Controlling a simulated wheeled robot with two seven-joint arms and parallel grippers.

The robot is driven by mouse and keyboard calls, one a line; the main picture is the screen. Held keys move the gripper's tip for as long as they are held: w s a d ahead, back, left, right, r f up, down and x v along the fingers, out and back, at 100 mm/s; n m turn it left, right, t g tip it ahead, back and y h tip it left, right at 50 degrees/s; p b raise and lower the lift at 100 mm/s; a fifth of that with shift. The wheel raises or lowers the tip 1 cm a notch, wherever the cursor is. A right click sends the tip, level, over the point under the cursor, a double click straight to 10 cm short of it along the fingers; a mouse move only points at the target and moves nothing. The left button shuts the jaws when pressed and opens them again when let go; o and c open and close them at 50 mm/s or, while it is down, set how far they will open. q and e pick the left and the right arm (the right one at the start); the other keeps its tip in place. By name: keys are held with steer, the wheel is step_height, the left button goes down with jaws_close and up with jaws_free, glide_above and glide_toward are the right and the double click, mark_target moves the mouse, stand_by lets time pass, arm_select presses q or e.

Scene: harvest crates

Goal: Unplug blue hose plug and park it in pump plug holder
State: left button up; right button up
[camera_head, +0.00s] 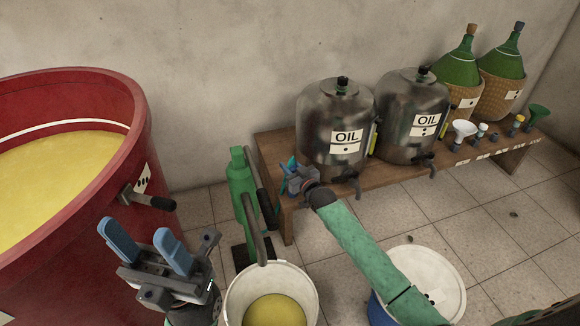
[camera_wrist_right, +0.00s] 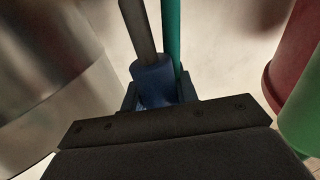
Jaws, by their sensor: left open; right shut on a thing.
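My right gripper (camera_head: 297,180) is at the left end of the wooden bench, just left of the first oil tank. In the right wrist view it is shut on the blue hose plug (camera_wrist_right: 153,80), which has a grey hose rising from it. A thin green upright part (camera_wrist_right: 172,40) stands close beside the plug; I cannot tell whether they touch. The green pump (camera_head: 241,175) stands on the floor left of my right gripper. I cannot make out its plug holder. My left gripper (camera_head: 140,240) is open and empty in front of the red vat.
The red vat (camera_head: 142,110) with yellow liquid fills the left. A white bucket (camera_head: 233,298) with yellow liquid stands below the pump. Two metal oil tanks (camera_head: 316,110) (camera_head: 395,100) stand on the bench (camera_head: 380,180). Another white-topped bucket (camera_head: 450,285) stands beneath my right arm.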

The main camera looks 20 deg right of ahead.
steer(key=shift+p, duration=0.4)
steer(key=shift+f, duration=0.15)
stand_by(0.5)
steer(key=shift+f+b, duration=0.3)
steer(key=shift+f, duration=0.3)
steer(key=shift+f, duration=0.6)
steer(key=shift+f+b, duration=0.4)
steer(key=shift+f, duration=0.1)
steer(key=shift+f, duration=0.4)
steer(key=o, duration=1.2)
steer(key=shift+c, duration=0.2)
